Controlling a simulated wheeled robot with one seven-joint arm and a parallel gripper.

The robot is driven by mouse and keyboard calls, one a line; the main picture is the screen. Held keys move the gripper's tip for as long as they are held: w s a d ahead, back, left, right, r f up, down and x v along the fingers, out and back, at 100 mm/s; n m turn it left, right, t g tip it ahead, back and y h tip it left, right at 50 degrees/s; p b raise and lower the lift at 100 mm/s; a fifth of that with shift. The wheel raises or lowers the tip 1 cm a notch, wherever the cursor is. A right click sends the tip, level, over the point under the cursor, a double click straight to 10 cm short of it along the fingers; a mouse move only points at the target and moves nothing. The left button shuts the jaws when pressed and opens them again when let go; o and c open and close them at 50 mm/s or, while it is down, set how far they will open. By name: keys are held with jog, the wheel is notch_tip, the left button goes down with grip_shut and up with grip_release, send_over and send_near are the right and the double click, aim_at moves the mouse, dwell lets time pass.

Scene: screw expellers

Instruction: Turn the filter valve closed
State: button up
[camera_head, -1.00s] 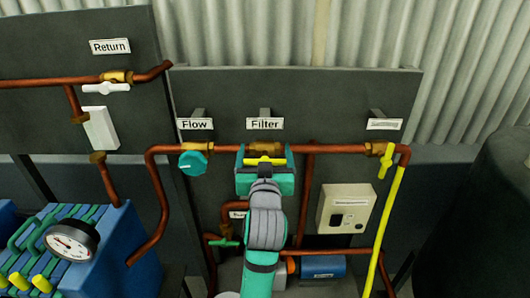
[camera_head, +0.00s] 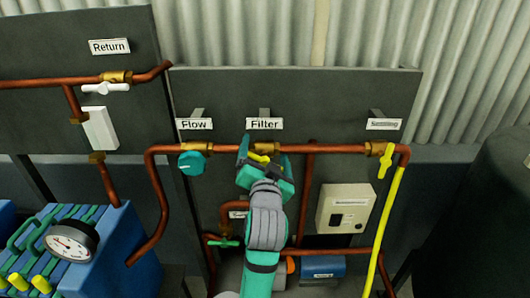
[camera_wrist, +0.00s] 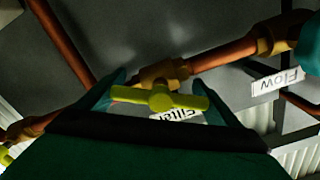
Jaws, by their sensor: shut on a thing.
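The filter valve's yellow handle (camera_head: 258,158) is in the head view, just under the white "Filter" label (camera_head: 264,123). Its brass body (camera_head: 266,147) sits on the copper pipe. My gripper (camera_head: 262,164) is shut on the handle, with a teal finger at each end. In the head view the gripper and handle are tilted, the left end higher than the right. The wrist view shows the yellow handle (camera_wrist: 160,97) between my two fingers, with the brass body (camera_wrist: 165,72) behind it. Part of the handle is hidden by my gripper in the head view.
To the left is the teal flow knob (camera_head: 192,163) on the same pipe. To the right is a yellow settling valve handle (camera_head: 385,160). A beige control box (camera_head: 346,208) is lower right. Pipes and a small green valve (camera_head: 227,243) lie below.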

jog(key=m, duration=0.6)
jog(key=shift+d+f+m, duration=0.1)
jog(key=shift+f+m, duration=0.1)
jog(key=shift+m, duration=0.1)
jog(key=m, duration=0.5)
jog(key=shift+f, duration=0.1)
jog(key=shift+m, duration=0.3)
jog(key=shift+d, duration=0.1)
jog(key=o, duration=0.9)
jog(key=shift+s, duration=0.1)
jog(key=s, duration=1)
jog(key=shift+s, duration=0.3)
